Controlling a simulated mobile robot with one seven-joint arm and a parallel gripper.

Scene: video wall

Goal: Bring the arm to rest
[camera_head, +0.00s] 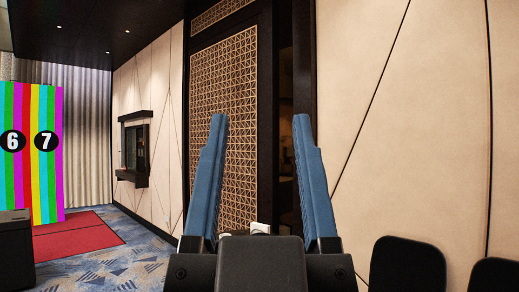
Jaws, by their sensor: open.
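My gripper (260,130) is at the lower middle of the head view, with its two blue fingers pointing up and spread wide apart. It is open, and nothing is between the fingers. The dark body of the gripper shows below them at the bottom edge. The rest of my arm is out of sight.
A colour-striped panel (33,180) numbered 6 and 7 stands at left behind a red mat (75,238) and a dark box (15,250). Dark chair backs (407,265) are at lower right. A lattice door (228,100) is behind my gripper. Patterned carpet (110,265) is open at lower left.

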